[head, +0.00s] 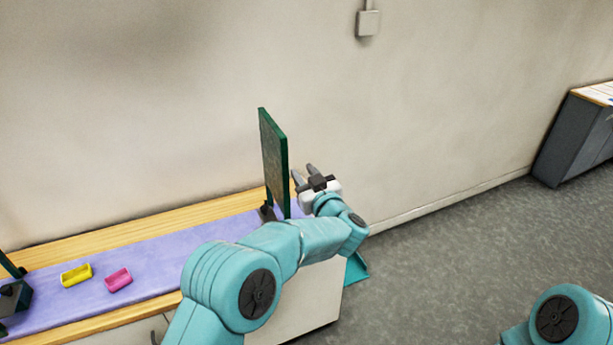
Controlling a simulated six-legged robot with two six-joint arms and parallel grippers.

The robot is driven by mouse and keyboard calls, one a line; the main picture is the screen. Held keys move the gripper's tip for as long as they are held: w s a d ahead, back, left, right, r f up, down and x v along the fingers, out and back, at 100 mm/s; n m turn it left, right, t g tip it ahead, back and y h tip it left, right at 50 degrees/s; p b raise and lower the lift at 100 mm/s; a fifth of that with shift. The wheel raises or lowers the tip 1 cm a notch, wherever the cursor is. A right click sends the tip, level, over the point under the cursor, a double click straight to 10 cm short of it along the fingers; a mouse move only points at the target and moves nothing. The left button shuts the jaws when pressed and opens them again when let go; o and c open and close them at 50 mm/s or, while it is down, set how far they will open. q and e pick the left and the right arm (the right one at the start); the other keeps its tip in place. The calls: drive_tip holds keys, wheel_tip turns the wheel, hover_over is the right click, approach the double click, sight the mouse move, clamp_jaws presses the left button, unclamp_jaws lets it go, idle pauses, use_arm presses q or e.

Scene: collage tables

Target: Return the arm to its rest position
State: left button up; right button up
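My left arm, teal with dark joint caps, reaches up from the bottom middle over the right end of the table. My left gripper (304,174) has two grey fingers that stand apart, with nothing seen between them. It is beside the right face of an upright dark green panel (274,160); I cannot tell whether they touch. Part of my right arm shows at the lower right corner. Its gripper is out of the picture.
The wooden table (120,238) has a lilac mat (150,260) with a yellow tray (76,275) and a pink tray (117,279). A dark device (14,297) stands at the left edge. A grey cabinet (572,140) is at far right. Floor between is clear.

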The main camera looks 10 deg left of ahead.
use_arm(q)
drive_tip(key=shift+a, duration=0.1)
drive_tip(key=s+a+f+g+y, duration=0.1)
drive_tip(key=a+f, duration=0.3)
drive_tip(key=a, duration=0.2)
drive_tip(key=a+f+g, duration=0.1)
drive_tip(key=a+f, duration=0.3)
drive_tip(key=a, duration=0.2)
drive_tip(key=s+a+f+m+g+h, duration=0.1)
drive_tip(key=s+f+m+h, duration=0.25)
drive_tip(key=f, duration=0.45)
drive_tip(key=s+a+f+m+g+h, duration=0.1)
drive_tip(key=s+f+m+h, duration=0.1)
drive_tip(key=s+f, duration=0.45)
drive_tip(key=s+d+f+m+g+h, duration=0.1)
drive_tip(key=s+d+f+g+h, duration=0.15)
drive_tip(key=s+f, duration=0.45)
drive_tip(key=s+d+f+g+h, duration=0.25)
drive_tip(key=s+d+f, duration=0.2)
drive_tip(key=s, duration=0.45)
drive_tip(key=s+d+g+h, duration=0.2)
drive_tip(key=s+d, duration=0.1)
drive_tip(key=s, duration=0.5)
drive_tip(key=s+d+f+g+h, duration=0.1)
drive_tip(key=s+d+g+h, duration=0.1)
drive_tip(key=s, duration=0.6)
drive_tip(key=shift+s+d+g, duration=0.2)
drive_tip(key=shift+d+g, duration=0.3)
drive_tip(key=shift+g, duration=0.3)
